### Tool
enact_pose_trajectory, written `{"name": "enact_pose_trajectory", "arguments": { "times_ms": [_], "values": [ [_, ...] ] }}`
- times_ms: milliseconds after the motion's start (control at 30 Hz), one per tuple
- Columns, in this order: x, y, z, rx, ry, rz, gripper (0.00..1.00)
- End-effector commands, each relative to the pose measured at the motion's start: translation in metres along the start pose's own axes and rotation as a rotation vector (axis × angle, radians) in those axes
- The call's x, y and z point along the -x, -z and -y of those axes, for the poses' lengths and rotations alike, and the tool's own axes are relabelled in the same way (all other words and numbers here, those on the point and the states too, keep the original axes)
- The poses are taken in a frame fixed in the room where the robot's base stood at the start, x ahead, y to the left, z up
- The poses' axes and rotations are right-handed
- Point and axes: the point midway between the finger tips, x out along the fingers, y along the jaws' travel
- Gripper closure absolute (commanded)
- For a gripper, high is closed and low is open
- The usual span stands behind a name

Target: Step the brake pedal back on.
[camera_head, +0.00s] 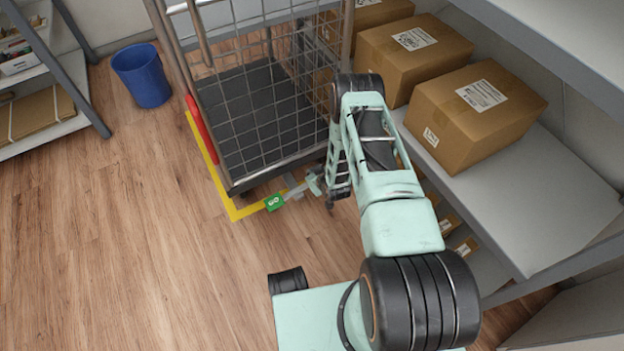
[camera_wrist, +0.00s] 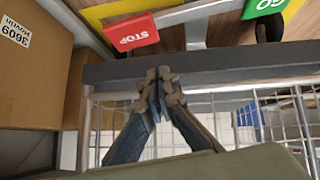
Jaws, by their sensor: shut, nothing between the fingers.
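The green GO pedal (camera_head: 275,202) sticks out low at the near edge of the roll cage, over the yellow floor line. The wrist view shows it at the top right (camera_wrist: 265,9). The red STOP pedal (camera_wrist: 131,32) shows in the wrist view, with its lettering upside down; my arm seems to hide it in the head view. I cannot tell which pedal is down. My gripper (camera_head: 330,204) points down by the cage's near right corner. In the wrist view its fingertips (camera_wrist: 158,76) are shut and empty, overlapping the cage's dark base edge, apart from STOP in the picture.
The wire roll cage (camera_head: 262,115) stands inside yellow floor lines with a red strip at its left. A shelf (camera_head: 540,195) with cardboard boxes (camera_head: 475,112) is close on the right. A blue bin (camera_head: 142,76) stands at the far left. The wooden floor at left is clear.

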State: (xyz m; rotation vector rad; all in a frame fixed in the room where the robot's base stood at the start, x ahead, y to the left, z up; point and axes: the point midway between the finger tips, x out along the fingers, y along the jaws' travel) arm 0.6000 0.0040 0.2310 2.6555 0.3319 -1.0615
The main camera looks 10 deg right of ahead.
Motion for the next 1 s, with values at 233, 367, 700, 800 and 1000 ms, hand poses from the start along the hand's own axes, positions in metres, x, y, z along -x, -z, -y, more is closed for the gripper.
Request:
{"name": "enact_pose_trajectory", "arguments": {
  "times_ms": [233, 367, 700, 800, 1000],
  "values": [
    [-0.043, -0.017, 0.001, 0.000, 0.000, 0.002, 1.00],
    [-0.051, -0.025, 0.000, 0.000, 0.000, 0.000, 1.00],
    [-0.055, -0.028, 0.000, 0.001, 0.000, 0.000, 1.00],
    [-0.055, -0.028, 0.000, 0.001, 0.000, 0.000, 1.00],
    [-0.049, -0.036, 0.002, 0.000, 0.001, 0.003, 1.00]
  ]
}}
